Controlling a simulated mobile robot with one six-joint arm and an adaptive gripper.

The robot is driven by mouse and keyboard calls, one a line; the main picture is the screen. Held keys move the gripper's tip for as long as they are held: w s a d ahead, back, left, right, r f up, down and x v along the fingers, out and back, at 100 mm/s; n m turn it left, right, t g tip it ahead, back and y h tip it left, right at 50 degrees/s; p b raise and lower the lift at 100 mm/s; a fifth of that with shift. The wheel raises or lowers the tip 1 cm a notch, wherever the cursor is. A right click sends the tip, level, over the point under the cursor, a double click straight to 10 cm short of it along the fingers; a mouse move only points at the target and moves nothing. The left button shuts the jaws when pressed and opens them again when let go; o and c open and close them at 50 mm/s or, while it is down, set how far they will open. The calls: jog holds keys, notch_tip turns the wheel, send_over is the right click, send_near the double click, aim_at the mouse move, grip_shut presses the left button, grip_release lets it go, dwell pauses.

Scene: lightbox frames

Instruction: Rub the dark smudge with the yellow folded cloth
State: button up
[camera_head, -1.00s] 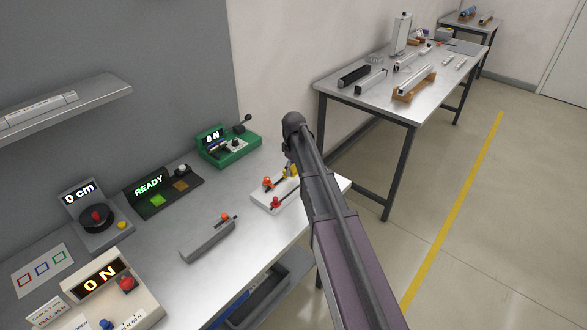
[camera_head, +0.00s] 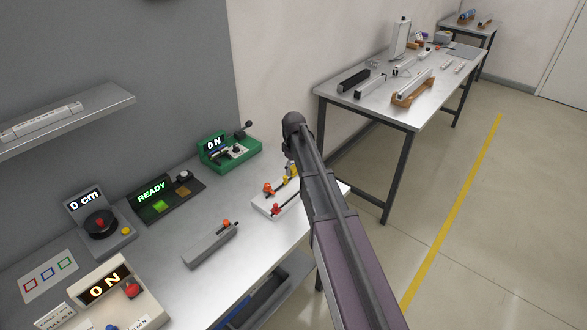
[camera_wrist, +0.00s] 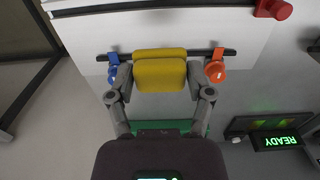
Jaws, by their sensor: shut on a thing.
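The yellow folded cloth (camera_wrist: 160,70) is between the two fingers of my gripper (camera_wrist: 160,80) in the wrist view. The gripper is shut on it. The cloth is over a white panel (camera_wrist: 185,28), in front of a dark bar or slot; I cannot tell whether it touches the panel. A blue part (camera_wrist: 113,73) and an orange knob (camera_wrist: 215,70) are beside the left and right fingertips. In the head view, a bit of yellow shows at the far edge of the white panel (camera_head: 262,205), with my arm hiding most of the gripper. I cannot make out a dark smudge.
A red knob (camera_wrist: 273,9) is on the panel's other slot. A grey slider box (camera_head: 208,248), a green device (camera_head: 222,158) and a READY box (camera_head: 165,195) stand on the same bench (camera_head: 215,285). A second table (camera_head: 400,112) with bars stands back right.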

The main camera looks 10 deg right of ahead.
jog(key=shift+r+p, duration=0.85)
jog(key=shift+r, duration=0.25)
jog(key=shift+w, duration=0.1)
